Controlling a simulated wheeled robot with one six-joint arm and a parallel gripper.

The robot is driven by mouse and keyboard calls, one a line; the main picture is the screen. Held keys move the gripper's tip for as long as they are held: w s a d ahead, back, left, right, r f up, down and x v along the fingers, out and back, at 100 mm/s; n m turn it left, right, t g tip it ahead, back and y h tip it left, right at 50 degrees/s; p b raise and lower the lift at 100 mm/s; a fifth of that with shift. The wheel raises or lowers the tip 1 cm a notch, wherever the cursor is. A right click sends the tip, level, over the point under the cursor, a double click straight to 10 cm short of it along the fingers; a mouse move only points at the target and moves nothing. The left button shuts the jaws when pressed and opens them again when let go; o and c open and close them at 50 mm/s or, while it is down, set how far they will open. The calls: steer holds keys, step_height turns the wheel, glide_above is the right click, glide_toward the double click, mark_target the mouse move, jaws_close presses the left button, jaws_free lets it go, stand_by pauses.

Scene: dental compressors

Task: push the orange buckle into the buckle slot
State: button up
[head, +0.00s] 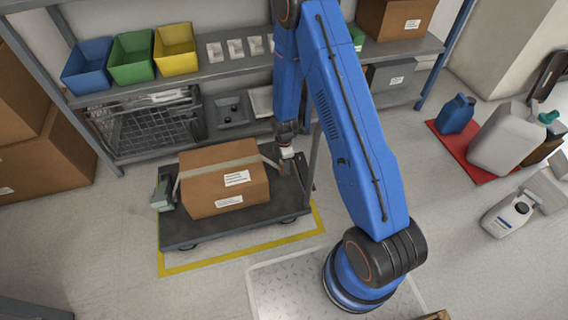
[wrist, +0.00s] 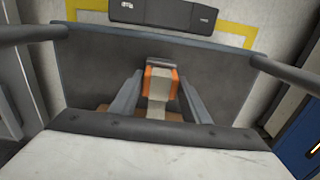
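The orange buckle (wrist: 149,78) shows in the wrist view, with a pale part in its middle. The fingertips of my gripper (wrist: 160,84) flank it closely on both sides and appear closed on it. In the head view my gripper (head: 286,152) is low over the right side of the cart, just right of the cardboard box (head: 215,190). A pale strap (head: 222,166) runs over the box. A grey-green block (head: 162,195) sits at the box's left side; I cannot tell whether it holds the buckle slot. The buckle's colour is not clear in the head view.
The box stands on a dark flat cart (head: 195,234) inside a yellow floor outline (head: 190,267). A cart post (head: 314,160) rises close to my gripper's right. Behind are shelves with blue, green and yellow bins (head: 175,50) and a wire basket (head: 145,125). Canisters (head: 505,140) stand at right.

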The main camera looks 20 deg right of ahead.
steer(key=o, duration=0.3)
steer(key=shift+o, duration=0.2)
steer(key=shift+r, duration=0.1)
step_height(320, 180, up, 17)
stand_by(0.5)
steer(key=shift+r, duration=0.1)
stand_by(0.3)
